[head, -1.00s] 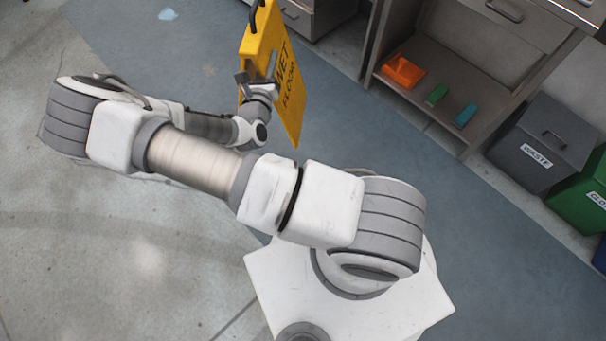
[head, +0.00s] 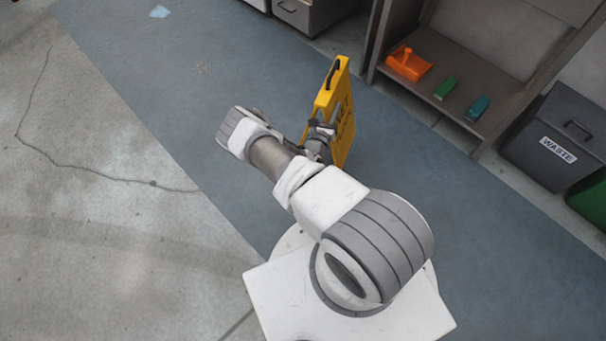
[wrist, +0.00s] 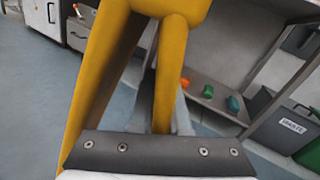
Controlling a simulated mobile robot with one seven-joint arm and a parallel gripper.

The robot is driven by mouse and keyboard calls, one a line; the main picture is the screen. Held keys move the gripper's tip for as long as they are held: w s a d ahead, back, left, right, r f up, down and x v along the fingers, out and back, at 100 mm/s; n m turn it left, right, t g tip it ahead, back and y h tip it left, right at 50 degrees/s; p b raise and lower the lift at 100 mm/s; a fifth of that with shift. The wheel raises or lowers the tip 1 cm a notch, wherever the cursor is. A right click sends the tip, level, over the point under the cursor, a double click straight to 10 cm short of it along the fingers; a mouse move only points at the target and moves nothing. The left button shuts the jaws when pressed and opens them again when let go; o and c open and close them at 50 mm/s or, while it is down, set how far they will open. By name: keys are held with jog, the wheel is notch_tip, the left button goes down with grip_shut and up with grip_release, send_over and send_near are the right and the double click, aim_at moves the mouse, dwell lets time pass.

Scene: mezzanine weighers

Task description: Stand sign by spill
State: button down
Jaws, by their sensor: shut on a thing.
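The yellow wet floor sign (head: 343,100) is upright, its black handle at the top, right of the middle in the head view. My gripper (head: 322,134) is shut on it from the left side, with the fingertips partly hidden by my wrist. A pale blue patch (head: 160,12), likely the spill, lies on the blue-grey floor at the far upper left.
A grey shelf unit (head: 455,115) at the upper right holds an orange dustpan-like item (head: 408,64), a green block (head: 446,88) and a teal block (head: 478,108). A grey waste bin (head: 556,135) stands at right. Blue-grey floor (head: 180,90) left of the sign is open.

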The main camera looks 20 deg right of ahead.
aim_at(305, 134)
jog(key=shift+s+d+f, duration=0.15)
jog(key=shift+d+f, duration=0.05)
jog(key=shift+f, duration=0.3)
jog(key=shift+s+d+f, duration=0.1)
jog(key=shift+d+f, duration=0.1)
jog(key=shift+f, duration=0.25)
jog(key=a+f+b, duration=0.1)
jog(key=a+f, duration=0.1)
jog(key=a, duration=0.1)
jog(key=a+f+b, duration=0.2)
jog(key=a, duration=0.2)
jog(key=a+f+b, duration=0.1)
jog(key=a+f, duration=0.2)
jog(key=a, duration=0.1)
jog(key=shift+w+a+b, duration=0.25)
jog(key=shift+w+b, duration=0.05)
jog(key=shift+b, duration=0.05)
jog(key=shift+f+b, duration=1.05)
jog(key=shift+f, duration=0.9)
jog(key=shift+f, duration=0.15)
jog(key=c, duration=0.9)
grip_release()
jog(key=shift+f, duration=0.1)
